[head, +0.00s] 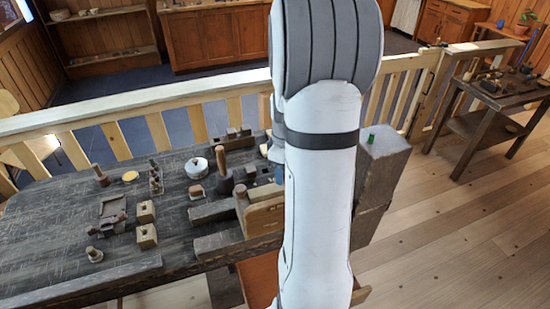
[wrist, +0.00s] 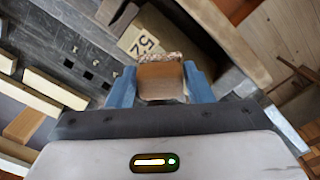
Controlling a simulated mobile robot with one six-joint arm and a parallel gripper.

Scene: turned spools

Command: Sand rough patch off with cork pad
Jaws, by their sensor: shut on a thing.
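My gripper (wrist: 158,84) is shut on a brown block with a speckled far edge, which looks like the cork pad (wrist: 161,80), seen between its blue fingers in the wrist view. Just beyond the pad is a tan block (wrist: 148,38) marked with dark digits like "52". I cannot tell whether the pad touches it. No rough patch can be made out clearly. In the head view my arm hides most of my gripper and the pad.
A dark workbench (head: 60,222) holds small wooden blocks (head: 146,212), a lidded pot (head: 196,168) and an upright dark-handled tool (head: 224,172). A pale railing (head: 150,103) runs behind it. A grey post-like block (head: 384,165) stands right of my arm.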

